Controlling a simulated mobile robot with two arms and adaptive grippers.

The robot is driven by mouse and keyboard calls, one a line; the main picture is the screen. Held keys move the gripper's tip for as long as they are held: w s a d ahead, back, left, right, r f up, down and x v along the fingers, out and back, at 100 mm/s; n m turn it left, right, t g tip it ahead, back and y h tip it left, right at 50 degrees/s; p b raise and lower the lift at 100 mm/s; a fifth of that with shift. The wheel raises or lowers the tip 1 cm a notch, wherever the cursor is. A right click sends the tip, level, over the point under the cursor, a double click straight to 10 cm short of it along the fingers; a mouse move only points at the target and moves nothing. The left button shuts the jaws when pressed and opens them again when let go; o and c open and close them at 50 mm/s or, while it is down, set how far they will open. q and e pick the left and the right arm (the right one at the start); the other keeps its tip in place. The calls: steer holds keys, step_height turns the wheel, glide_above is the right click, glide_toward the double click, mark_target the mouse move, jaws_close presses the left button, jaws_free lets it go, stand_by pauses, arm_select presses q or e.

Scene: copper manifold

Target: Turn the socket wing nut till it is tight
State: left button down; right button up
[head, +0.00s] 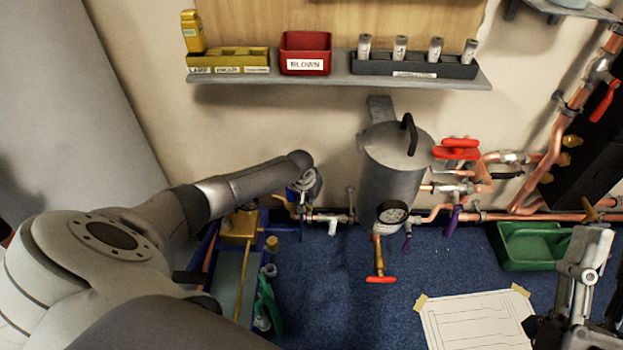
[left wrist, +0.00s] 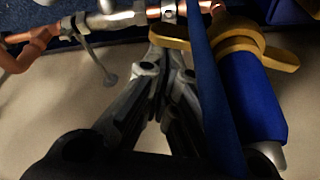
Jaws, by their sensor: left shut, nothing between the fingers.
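In the left wrist view a brass wing nut (left wrist: 238,38) with two lobes sits around a blue cylindrical socket (left wrist: 252,98). A blue strip crosses in front of part of it. My left gripper (left wrist: 166,38) is shut and empty, its fingertips beside the left lobe; I cannot tell whether they touch it. In the head view my left gripper (head: 305,190) is down by the pipe at the blue stand, with its fingers mostly hidden. My right gripper (head: 578,290) shows at the lower right of the head view, and its finger opening is unclear.
A grey tank (head: 390,170) with a gauge stands right of my left gripper. A copper pipe (head: 560,217) runs along the wall. A shelf (head: 340,81) holds a red bin (head: 305,53). A green tray (head: 535,248) and a paper sheet (head: 475,320) lie on the blue floor.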

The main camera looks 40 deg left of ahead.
mark_target(310, 210)
steer(key=shift+w+f+g+h+p, duration=1.65)
steer(key=shift+f+g, duration=1.85)
steer(key=shift+f, duration=1.85)
arm_select(q)
steer(key=s+m, duration=0.1)
steer(key=m, duration=0.1)
steer(key=s+d+m+h, duration=0.1)
steer(key=m, duration=0.1)
steer(key=shift+s+d+p, duration=0.2)
steer(key=shift+s+p, duration=0.45)
steer(key=shift+p, duration=0.35)
steer(key=shift+s, duration=0.1)
arm_select(e)
steer(key=s+d+f+g+h, duration=0.1)
steer(key=s+d+f+g, duration=0.1)
steer(key=f+g, duration=0.2)
steer(key=s+d+f+g, duration=0.2)
steer(key=s+f+g, duration=0.1)
steer(key=f, duration=0.5)
steer(key=shift+s+f+m+g+h, duration=0.3)
steer(key=shift+m+g+h, duration=0.1)
steer(key=shift+g, duration=0.3)
steer(key=shift+d, duration=0.1)
